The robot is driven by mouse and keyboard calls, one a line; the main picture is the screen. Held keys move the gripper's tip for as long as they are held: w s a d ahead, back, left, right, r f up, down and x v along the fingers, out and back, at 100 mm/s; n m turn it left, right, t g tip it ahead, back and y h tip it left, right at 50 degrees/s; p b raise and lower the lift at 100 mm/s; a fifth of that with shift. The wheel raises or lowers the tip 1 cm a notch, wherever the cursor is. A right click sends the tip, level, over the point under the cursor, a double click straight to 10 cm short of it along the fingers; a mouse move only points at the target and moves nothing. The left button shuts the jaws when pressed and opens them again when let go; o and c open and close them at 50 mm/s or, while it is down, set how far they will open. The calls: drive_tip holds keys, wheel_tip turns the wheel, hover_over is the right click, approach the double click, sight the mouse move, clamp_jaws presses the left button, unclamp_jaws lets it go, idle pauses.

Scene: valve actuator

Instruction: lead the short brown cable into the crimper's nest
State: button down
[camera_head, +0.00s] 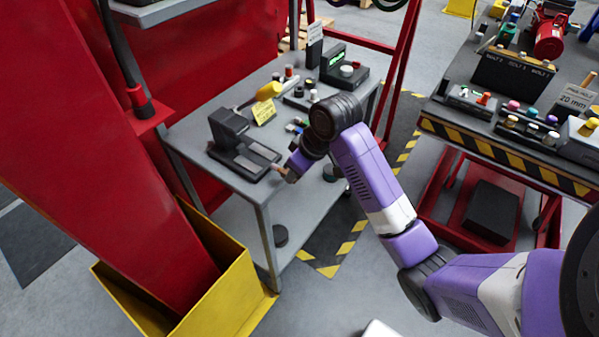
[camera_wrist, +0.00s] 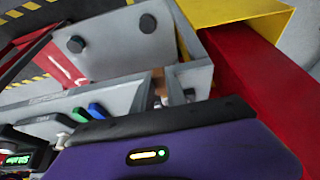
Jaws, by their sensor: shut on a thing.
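The crimper (camera_head: 228,128), a dark block on a low base with grey plates, stands on the left part of the grey bench (camera_head: 185,135) in the head view. My gripper (camera_head: 285,173) is just to the right of its base, by the bench's front edge, and is shut on the short brown cable (camera_head: 281,168). Only a small bit of the cable shows there. In the wrist view, a brown bit of the cable (camera_wrist: 159,84) shows between grey parts. I cannot make out the nest, or whether the cable touches the crimper.
A yellow-handled tool (camera_head: 268,91), a yellow tag (camera_head: 264,112) and small coloured parts lie behind my gripper. A dark device with a green display (camera_head: 344,66) stands at the back. A red column (camera_head: 110,170) in a yellow bin (camera_head: 225,290) rises at the left. A second bench (camera_head: 500,150) is at the right.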

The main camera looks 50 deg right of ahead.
sight(279, 168)
drive_tip(key=shift+w+a+p, duration=0.1)
drive_tip(key=shift+w+p, duration=0.45)
drive_tip(key=shift+w, duration=1.6)
drive_tip(key=shift+r+p, duration=0.1)
drive_tip(key=shift+p, duration=0.8)
drive_tip(key=shift+w+a, duration=0.1)
drive_tip(key=shift+w, duration=2.05)
drive_tip(key=c, duration=1.3)
unclamp_jaws()
drive_tip(key=shift+o, duration=0.2)
drive_tip(key=shift+v, duration=3.9)
